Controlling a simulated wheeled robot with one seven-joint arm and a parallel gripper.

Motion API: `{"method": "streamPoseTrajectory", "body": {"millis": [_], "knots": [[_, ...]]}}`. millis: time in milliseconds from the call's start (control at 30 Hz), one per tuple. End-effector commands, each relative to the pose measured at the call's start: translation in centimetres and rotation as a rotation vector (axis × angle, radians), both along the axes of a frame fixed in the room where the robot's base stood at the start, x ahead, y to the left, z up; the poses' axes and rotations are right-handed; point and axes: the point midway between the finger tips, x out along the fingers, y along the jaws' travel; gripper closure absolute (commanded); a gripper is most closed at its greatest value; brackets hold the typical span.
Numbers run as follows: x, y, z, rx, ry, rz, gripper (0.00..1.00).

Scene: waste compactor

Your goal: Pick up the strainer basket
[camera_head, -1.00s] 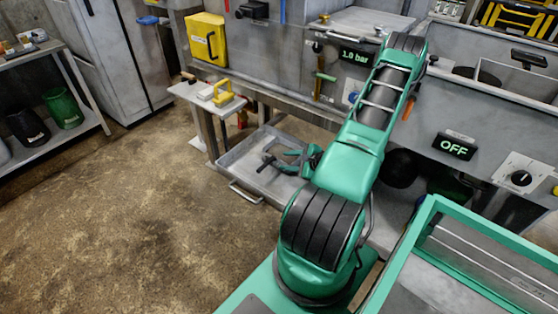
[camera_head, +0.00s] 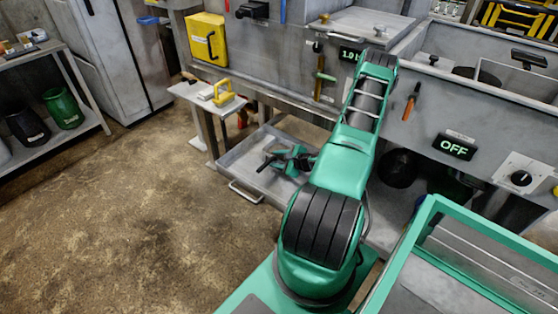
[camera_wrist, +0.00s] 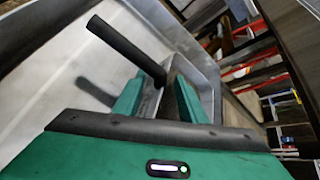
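My gripper (camera_head: 283,160) is low over the grey metal tray (camera_head: 241,172) under the bench. In the wrist view the fingers of my gripper (camera_wrist: 162,95) stand on either side of a dark grey part. A black rod (camera_wrist: 122,43) runs from there toward the upper left, above the tray floor, with its shadow on the metal. The rod also shows left of my gripper in the head view (camera_head: 265,166). Whether this is the strainer basket, and whether the fingers press on it, I cannot tell. No basket mesh is clearly visible.
The tray has a front handle (camera_head: 246,191) and raised walls. A small side table (camera_head: 196,92) with a yellow-handled tool (camera_head: 223,92) stands left of it. The sink (camera_head: 480,92), an OFF display (camera_head: 455,147) and an orange-handled tool (camera_head: 411,101) are at the right. The floor at left is clear.

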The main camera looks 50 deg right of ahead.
Motion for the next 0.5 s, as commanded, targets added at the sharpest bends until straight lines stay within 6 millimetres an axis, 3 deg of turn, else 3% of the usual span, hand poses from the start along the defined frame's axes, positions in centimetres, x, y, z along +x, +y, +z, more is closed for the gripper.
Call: {"method": "streamPoseTrajectory", "body": {"millis": [133, 367, 500], "knots": [[0.98, -0.05, -0.56, -0.001, 0.000, 0.001, 0.62], [1.05, -0.06, -0.60, 0.000, 0.000, 0.000, 0.62], [1.03, -0.06, -0.61, 0.000, 0.000, 0.000, 0.93]]}}
